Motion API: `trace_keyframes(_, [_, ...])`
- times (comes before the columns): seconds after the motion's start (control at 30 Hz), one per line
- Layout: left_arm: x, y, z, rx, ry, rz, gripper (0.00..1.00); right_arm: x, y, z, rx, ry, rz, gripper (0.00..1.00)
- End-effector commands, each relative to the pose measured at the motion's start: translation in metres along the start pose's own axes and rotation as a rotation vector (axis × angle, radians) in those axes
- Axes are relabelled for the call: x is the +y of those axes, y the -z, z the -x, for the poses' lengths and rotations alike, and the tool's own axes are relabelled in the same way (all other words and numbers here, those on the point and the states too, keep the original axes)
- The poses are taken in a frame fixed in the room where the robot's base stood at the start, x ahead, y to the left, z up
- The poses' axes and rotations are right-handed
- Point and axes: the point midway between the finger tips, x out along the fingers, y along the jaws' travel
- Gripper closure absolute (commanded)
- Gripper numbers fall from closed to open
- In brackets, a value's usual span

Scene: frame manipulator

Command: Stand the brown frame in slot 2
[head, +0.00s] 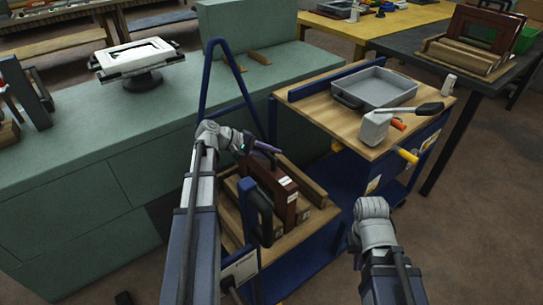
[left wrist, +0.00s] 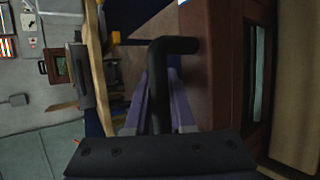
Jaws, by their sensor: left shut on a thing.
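The brown frame (head: 283,187) is upright at the wooden slotted rack (head: 317,190) on the cart's lower level. My left gripper (head: 265,147) is above the frame's top edge. In the left wrist view its purple fingers (left wrist: 152,105) are shut on the black handle (left wrist: 172,46) beside the brown frame (left wrist: 223,65). The frame's lower edge is hidden, so I cannot tell which slot it is over or how deep it sits. A dark frame-like piece (head: 261,213) stands nearer in the rack. My right gripper is out of view.
A blue rail (head: 250,215) rises close to my left arm. The cart's upper wooden top (head: 325,107) holds a grey tray (head: 380,89) and a pale tool (head: 375,129). A green bench (head: 90,140) stands at left, with a white frame on a stand (head: 135,56).

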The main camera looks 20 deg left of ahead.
Motion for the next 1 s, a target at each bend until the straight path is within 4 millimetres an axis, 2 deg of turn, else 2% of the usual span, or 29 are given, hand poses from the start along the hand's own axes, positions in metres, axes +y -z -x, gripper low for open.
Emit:
trace_keyframes(0.17, [-0.002, 0.001, -0.002, -0.001, -0.003, 0.0, 1.0, 0.0, 0.0, -0.003, 0.0, 0.0, 0.0, 1.0])
trace_keyframes(0.2, [-0.003, 0.001, -0.002, 0.0, 0.0, 0.0, 0.77, 0.0, 0.0, -0.004, 0.0, -0.001, 0.0, 1.0])
trace_keyframes(0.47, [-0.002, 0.001, -0.001, 0.0, 0.001, 0.0, 0.48, 0.0, 0.0, -0.003, 0.0, 0.0, 0.0, 1.0])
trace_keyframes(0.77, [0.0, -0.001, 0.001, 0.0, 0.003, 0.0, 0.48, 0.0, 0.0, 0.001, 0.0, 0.0, 0.0, 1.0])
trace_keyframes(0.87, [0.002, 0.0, 0.014, 0.003, 0.003, 0.001, 0.48, 0.001, -0.001, 0.009, 0.0, 0.001, 0.0, 1.0])
trace_keyframes(1.0, [0.004, -0.001, 0.043, 0.004, 0.001, 0.003, 0.48, 0.002, -0.002, 0.026, 0.0, 0.003, -0.001, 1.0])
